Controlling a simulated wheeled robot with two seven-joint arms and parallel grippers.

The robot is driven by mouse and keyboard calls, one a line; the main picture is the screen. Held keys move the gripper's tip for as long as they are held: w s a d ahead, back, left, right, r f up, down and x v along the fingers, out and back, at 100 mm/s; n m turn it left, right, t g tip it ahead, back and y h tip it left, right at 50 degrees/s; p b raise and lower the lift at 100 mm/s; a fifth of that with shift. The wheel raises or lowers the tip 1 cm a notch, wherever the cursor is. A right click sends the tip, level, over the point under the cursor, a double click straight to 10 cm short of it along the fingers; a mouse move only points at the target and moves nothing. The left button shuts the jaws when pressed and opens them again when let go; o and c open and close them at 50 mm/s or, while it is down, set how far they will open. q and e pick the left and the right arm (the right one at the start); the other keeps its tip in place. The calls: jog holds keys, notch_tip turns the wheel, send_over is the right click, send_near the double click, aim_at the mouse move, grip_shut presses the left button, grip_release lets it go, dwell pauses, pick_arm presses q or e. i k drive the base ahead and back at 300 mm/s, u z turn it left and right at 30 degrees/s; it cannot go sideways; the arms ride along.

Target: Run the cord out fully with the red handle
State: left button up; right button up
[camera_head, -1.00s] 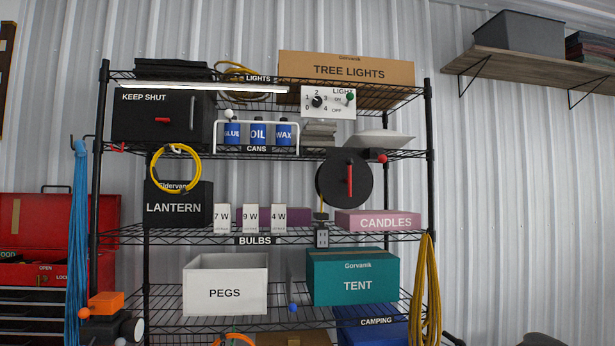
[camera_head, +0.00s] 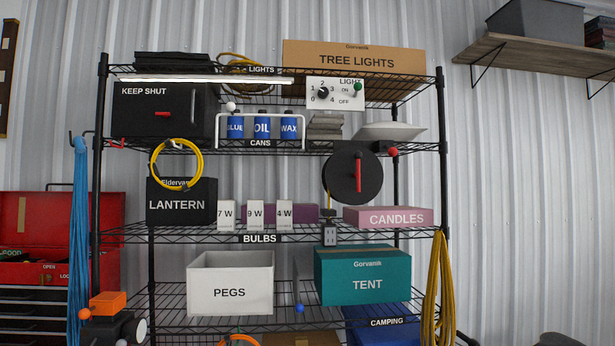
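A round black reel (camera_head: 338,186) hangs at the middle right of the rack, under the cans shelf. A red handle (camera_head: 358,172) stands upright on its face. A red ball knob (camera_head: 393,152) sits just right of the reel's top. A short bit of yellowish cord (camera_head: 327,212) shows below the reel, above a grey socket-like block (camera_head: 330,236) at the bulbs shelf. Whether the cord joins both is too small to tell. Neither of my grippers shows in the view.
The candles box (camera_head: 388,217) stands close below right of the reel, with the bulb boxes (camera_head: 256,215) to its left. The tent box (camera_head: 362,275) is on the shelf below. A yellow cord coil (camera_head: 437,290) hangs at the rack's right post (camera_head: 443,150).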

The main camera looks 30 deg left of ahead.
aim_at(352, 175)
jog(key=u, duration=0.4)
jog(key=i, duration=0.55)
jog(key=u, duration=0.85)
jog(key=k, duration=1.3)
jog(key=u, duration=1.05)
jog(key=i, duration=1.45)
jog(key=z, duration=1)
jog(key=i, duration=0.3)
jog(key=z, duration=0.25)
